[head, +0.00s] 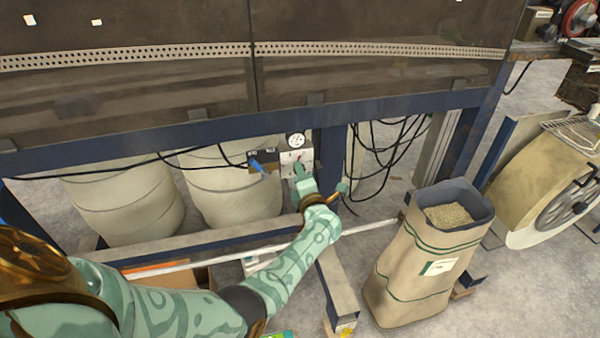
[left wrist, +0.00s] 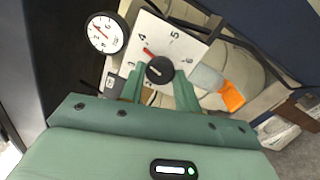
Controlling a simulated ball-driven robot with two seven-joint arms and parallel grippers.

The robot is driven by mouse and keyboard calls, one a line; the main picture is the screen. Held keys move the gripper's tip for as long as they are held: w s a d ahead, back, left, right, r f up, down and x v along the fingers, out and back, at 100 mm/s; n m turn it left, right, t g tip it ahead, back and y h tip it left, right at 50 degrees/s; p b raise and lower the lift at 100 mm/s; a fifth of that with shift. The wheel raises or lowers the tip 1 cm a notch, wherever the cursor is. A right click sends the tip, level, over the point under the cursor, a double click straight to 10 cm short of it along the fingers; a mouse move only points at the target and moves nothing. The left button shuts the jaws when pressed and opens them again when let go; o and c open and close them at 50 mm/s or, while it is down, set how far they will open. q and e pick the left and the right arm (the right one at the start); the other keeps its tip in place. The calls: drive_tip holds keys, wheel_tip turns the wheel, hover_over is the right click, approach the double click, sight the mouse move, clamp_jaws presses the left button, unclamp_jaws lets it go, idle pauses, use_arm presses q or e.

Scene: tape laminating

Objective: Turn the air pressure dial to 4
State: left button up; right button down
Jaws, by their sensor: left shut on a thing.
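The air pressure dial is a black round knob (left wrist: 159,70) on a white panel (left wrist: 186,44) printed with numbers, of which 3, 4, 5 and 6 show. A red mark beside the knob points toward the 4. My left gripper (left wrist: 159,75) has its two green fingers on either side of the knob, shut on it. In the head view my left gripper (head: 299,172) is at the panel (head: 303,156) under the blue beam, and its hand hides the knob. A round white gauge (head: 296,140) sits above the panel, also in the left wrist view (left wrist: 105,33). My right gripper is not in view.
A blue switch (head: 256,166) on a black box is left of the panel. Black cables (head: 385,150) hang to the right. An open sack of granules (head: 425,255) stands to the right of my arm. Pale drums (head: 235,190) are behind the frame.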

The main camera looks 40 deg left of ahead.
use_arm(q)
drive_tip(key=shift+f+m+p, duration=0.1)
drive_tip(key=shift+m+p, duration=0.25)
drive_tip(key=shift+m, duration=0.85)
drive_tip(key=o, duration=1)
